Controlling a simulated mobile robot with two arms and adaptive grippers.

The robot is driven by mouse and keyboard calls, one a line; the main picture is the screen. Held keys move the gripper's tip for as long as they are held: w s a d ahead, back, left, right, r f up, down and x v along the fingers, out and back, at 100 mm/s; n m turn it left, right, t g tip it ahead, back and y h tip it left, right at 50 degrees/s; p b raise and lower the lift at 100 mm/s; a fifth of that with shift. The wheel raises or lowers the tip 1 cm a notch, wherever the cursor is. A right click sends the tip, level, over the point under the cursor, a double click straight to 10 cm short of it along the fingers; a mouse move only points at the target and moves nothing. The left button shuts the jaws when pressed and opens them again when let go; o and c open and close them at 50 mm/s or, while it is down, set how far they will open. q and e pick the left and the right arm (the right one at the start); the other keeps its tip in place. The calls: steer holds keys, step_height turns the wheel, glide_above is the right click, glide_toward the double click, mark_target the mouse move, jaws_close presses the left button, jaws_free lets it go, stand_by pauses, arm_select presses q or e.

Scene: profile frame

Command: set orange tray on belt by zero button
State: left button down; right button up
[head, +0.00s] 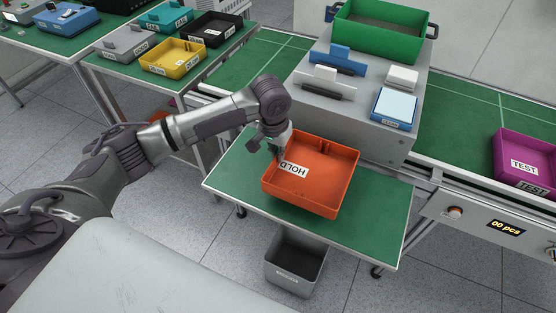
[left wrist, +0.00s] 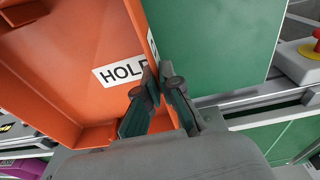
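The orange tray (head: 335,202), labelled HOLD, is over the small green-topped table (head: 385,225) in front of the grey stand. I cannot tell whether it touches the table top. My left gripper (head: 276,150) is at the tray's left wall. In the left wrist view, the gripper's fingers (left wrist: 158,82) are close together on either side of the orange tray's wall (left wrist: 60,60), shut on it. The green belt (head: 460,112) runs behind; a panel on its front has a "00 pcs" display (head: 507,228) and a round button (head: 455,212). My right gripper is not in view.
A magenta TEST tray (head: 527,160) stands on the belt at the right. The grey stand (head: 345,125) holds a green bin (head: 380,32) and blocks part of the belt. A grey bin (head: 296,265) is under the table. Coloured trays fill tables at upper left.

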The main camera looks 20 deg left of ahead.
arm_select(q)
steer(key=shift+f+p, duration=0.3)
steer(key=shift+f, duration=1.55)
steer(key=c, duration=1.8)
jaws_free()
steer(key=shift+s+f, duration=0.1)
steer(key=shift+f, duration=0.05)
steer(key=o, duration=0.5)
